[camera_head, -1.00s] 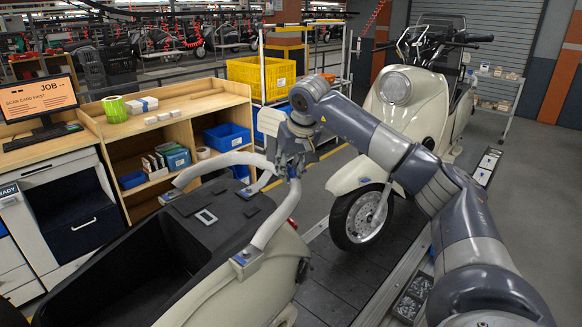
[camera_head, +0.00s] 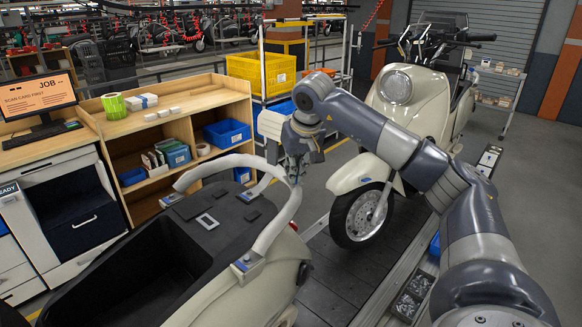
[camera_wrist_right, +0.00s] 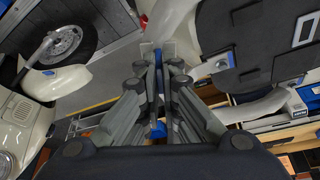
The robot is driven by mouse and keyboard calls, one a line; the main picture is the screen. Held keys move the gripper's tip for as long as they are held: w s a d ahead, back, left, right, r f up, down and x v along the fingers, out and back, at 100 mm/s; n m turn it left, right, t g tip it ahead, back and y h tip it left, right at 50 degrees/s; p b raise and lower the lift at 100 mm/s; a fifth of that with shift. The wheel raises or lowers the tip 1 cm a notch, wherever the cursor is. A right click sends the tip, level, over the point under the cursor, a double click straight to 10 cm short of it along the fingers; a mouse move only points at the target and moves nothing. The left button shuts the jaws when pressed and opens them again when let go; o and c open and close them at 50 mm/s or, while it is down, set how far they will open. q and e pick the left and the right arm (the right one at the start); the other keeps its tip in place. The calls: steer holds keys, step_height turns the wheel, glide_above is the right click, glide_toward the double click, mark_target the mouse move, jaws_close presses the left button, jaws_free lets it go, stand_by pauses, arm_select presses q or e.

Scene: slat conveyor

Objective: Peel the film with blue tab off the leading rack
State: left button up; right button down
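The leading rack (camera_head: 277,222) is a cream curved tube frame on the tail of the near scooter, with small brackets at its feet. My right gripper (camera_head: 294,177) points down at the rack's far right bend. In the right wrist view its fingers (camera_wrist_right: 158,62) are close together with the blue tab (camera_wrist_right: 157,56) between the tips, and the rack runs right beyond them. The film itself is hard to make out against the rack. My left gripper is not in view.
A second cream scooter (camera_head: 397,88) stands ahead on the dark slat conveyor (camera_head: 345,275). A wooden shelf bench (camera_head: 185,120) with blue bins is at left, beside a monitor (camera_head: 38,98). A yellow crate (camera_head: 262,72) sits on a cart behind the gripper.

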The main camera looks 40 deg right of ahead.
steer(key=shift+p+v, duration=0.95)
steer(key=shift+v, duration=1.15)
steer(key=shift+s+d, duration=0.15)
steer(key=shift+r, duration=0.25)
steer(key=s+d+p+v, duration=0.1)
steer(key=p+v, duration=0.2)
steer(key=v, duration=0.4)
steer(key=shift+a+p, duration=0.3)
steer(key=shift+a, duration=0.2)
steer(key=shift+s, duration=0.15)
steer(key=s+d+v, duration=0.1)
steer(key=v, duration=0.7)
steer(key=shift+a+f, duration=0.15)
steer(key=shift+a, duration=0.3)
steer(key=shift+w, duration=0.1)
